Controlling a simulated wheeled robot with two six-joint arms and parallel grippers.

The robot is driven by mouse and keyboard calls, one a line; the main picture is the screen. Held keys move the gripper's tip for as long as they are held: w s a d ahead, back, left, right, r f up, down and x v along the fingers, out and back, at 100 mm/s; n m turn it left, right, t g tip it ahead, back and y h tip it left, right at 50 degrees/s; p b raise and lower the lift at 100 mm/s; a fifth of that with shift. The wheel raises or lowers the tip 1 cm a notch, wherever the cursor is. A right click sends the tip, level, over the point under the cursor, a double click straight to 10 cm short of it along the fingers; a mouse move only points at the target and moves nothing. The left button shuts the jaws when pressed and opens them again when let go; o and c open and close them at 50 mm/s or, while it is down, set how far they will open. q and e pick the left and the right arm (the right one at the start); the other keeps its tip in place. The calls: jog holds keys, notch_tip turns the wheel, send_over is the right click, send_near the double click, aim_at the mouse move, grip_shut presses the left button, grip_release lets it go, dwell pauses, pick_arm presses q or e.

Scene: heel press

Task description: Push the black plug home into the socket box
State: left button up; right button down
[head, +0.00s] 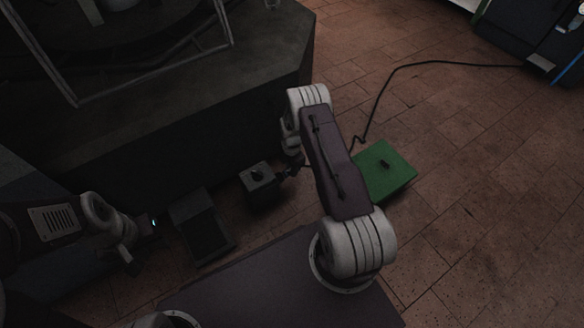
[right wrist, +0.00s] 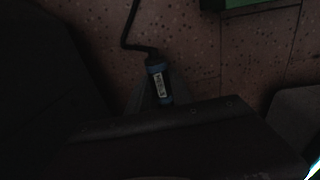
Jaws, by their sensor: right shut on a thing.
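A cabled plug (right wrist: 159,80), dark with blue bands and a white label, shows in the right wrist view between my right gripper's fingers (right wrist: 158,98). In the head view my right gripper (head: 287,172) is low beside the right side of a small dark box (head: 260,190), which looks like the socket box and has a black round part on top. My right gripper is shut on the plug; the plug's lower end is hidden. My left gripper (head: 128,252) hangs at the lower left, apart from the box; its jaws are too dark to read.
A green box (head: 400,182) with a small black part on top stands right of my right arm. A dark open bin (head: 203,228) is left of the small box. A large dark block (head: 190,125) rises behind. A black cable (head: 400,68) crosses the otherwise clear brick floor.

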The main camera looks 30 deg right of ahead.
jog(key=shift+a, duration=0.45)
jog(key=c, duration=1.1)
grip_release()
jog(key=shift+a, duration=0.1)
jog(key=shift+o, duration=0.2)
notch_tip(320, 180, up, 9)
jog(key=p, duration=0.7)
jog(key=shift+r, duration=0.1)
